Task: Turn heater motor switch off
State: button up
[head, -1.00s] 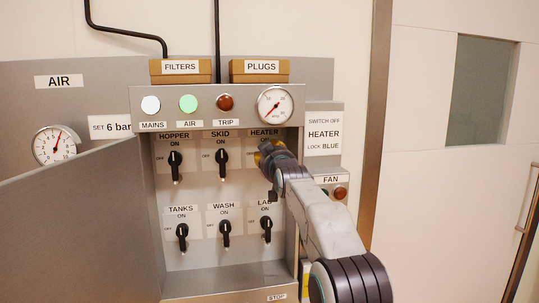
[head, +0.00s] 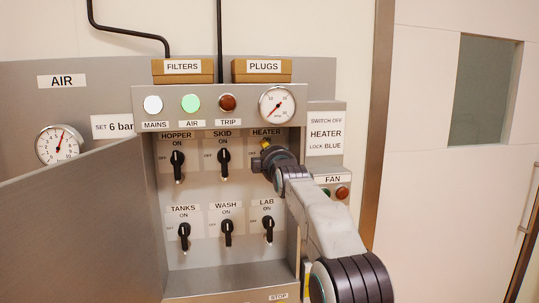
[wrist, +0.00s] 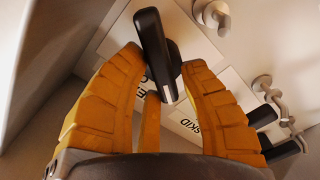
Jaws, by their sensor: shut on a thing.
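The heater switch is on the top row, at the right, under its HEATER label (head: 267,133). In the head view its handle is hidden behind my gripper (head: 265,147). My gripper is shut on this handle. I cannot tell from the head view whether the handle points to ON or OFF.
SKID (head: 224,160) and HOPPER (head: 177,163) switches stand left of the heater switch. TANKS, WASH and LAB (head: 268,229) switches sit below. The open cabinet door (head: 75,225) is at the left. A sign (head: 325,134) reads switch off heater, lock blue.

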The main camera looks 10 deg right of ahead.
jog(key=n, duration=0.6)
jog(key=shift+s+a+r, duration=0.1)
jog(key=shift+a+r, duration=0.1)
jog(key=shift+r, duration=0.05)
jog(key=shift+n, duration=0.4)
jog(key=o, duration=0.8)
jog(key=shift+o, duration=0.8)
jog(key=shift+w+f, duration=0.2)
jog(key=shift+f, duration=0.05)
jog(key=shift+s+f, duration=0.1)
jog(key=shift+s, duration=0.05)
jog(key=s, duration=1.1)
jog(key=shift+s, duration=0.4)
